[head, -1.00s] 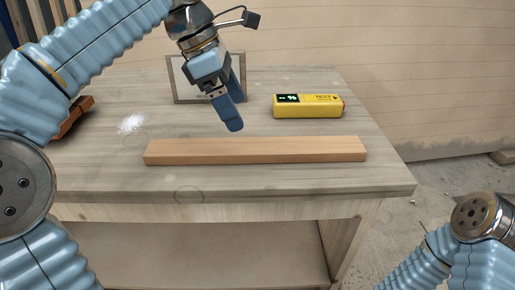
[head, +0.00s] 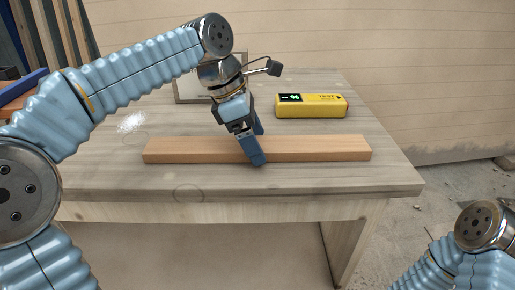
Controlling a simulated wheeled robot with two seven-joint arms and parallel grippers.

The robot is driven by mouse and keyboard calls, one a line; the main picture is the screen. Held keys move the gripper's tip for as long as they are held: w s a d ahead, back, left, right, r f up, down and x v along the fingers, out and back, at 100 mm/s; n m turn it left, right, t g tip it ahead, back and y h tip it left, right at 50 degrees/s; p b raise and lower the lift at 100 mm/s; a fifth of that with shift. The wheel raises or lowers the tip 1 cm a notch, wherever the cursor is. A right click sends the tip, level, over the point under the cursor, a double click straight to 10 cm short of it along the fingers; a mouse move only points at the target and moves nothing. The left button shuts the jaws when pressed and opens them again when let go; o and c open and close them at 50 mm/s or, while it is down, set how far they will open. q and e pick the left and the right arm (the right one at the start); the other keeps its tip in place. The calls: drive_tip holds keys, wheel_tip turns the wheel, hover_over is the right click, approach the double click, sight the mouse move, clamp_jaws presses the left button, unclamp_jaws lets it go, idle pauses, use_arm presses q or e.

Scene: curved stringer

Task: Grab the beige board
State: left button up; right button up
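The beige board (head: 318,148) lies flat across the tabletop, long side left to right, in the head view. My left gripper (head: 259,149) is over the middle of the board and points down. One blue finger crosses in front of the board, its tip near the lower front edge. The other finger shows at the board's back edge, with its tip hidden. The fingers look spread with the board between them, and I cannot tell whether they touch it. My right gripper is out of view.
The board rests on a wooden workbench (head: 380,183). A yellow tester (head: 312,106) with a small display lies behind the board to the right. A framed panel (head: 193,92) stands behind my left arm. White powder (head: 131,122) is at the left.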

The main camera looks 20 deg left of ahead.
use_arm(q)
drive_tip(key=c, duration=1.2)
drive_tip(key=shift+c, duration=0.9)
drive_tip(key=shift+r, duration=0.1)
